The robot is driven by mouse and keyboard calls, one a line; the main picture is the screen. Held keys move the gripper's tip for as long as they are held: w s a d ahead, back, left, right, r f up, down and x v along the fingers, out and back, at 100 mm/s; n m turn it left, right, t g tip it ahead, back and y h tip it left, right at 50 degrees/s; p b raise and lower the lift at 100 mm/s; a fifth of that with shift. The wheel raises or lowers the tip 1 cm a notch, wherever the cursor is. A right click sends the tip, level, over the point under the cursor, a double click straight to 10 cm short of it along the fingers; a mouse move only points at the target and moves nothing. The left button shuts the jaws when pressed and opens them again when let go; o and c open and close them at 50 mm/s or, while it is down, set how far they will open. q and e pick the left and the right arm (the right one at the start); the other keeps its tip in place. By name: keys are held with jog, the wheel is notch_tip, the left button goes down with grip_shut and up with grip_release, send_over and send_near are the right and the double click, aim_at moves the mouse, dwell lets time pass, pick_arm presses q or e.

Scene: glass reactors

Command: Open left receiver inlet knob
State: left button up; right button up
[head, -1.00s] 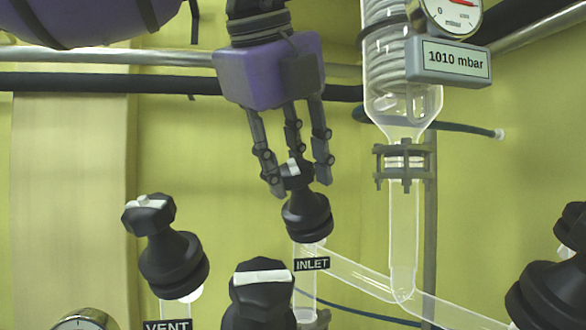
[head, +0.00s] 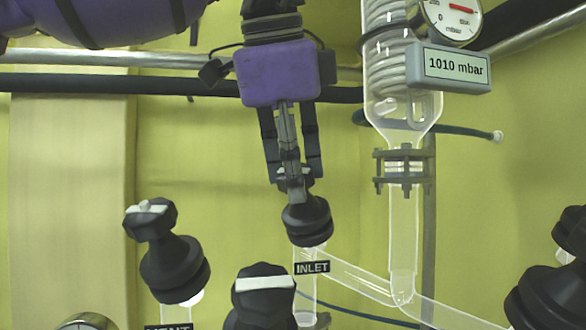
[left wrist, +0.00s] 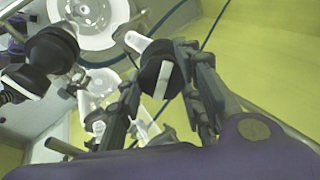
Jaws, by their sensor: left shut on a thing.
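The black inlet knob (head: 307,222) stands on a glass tube above the INLET label (head: 312,267). My left gripper (head: 293,183) reaches down from above, shut on the knob's top grip. Its fingers hide much of that grip. In the left wrist view the inlet knob (left wrist: 158,64) shows its white stripe between the fingers, which lie on both sides of it. My right gripper is not in view.
A vent knob (head: 173,262) stands to the left and another black knob (head: 263,304) in front. More black knobs (head: 550,295) are at right. A glass column (head: 403,235) and a 1010 mbar display (head: 456,67) stand right of the gripper.

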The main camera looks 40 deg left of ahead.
pick_arm(q)
jog(key=shift+d+f+n, duration=0.1)
jog(key=shift+f+n, duration=0.15)
jog(key=shift+n, duration=0.85)
jog(key=shift+g, duration=0.3)
jog(key=o, duration=1.1)
jog(key=shift+d, duration=0.1)
jog(key=shift+r, duration=0.1)
jog(key=shift+s+r, duration=0.15)
jog(key=shift+r, duration=0.2)
jog(key=v, duration=1.1)
jog(key=shift+s+r, duration=0.1)
jog(key=shift+s, duration=0.15)
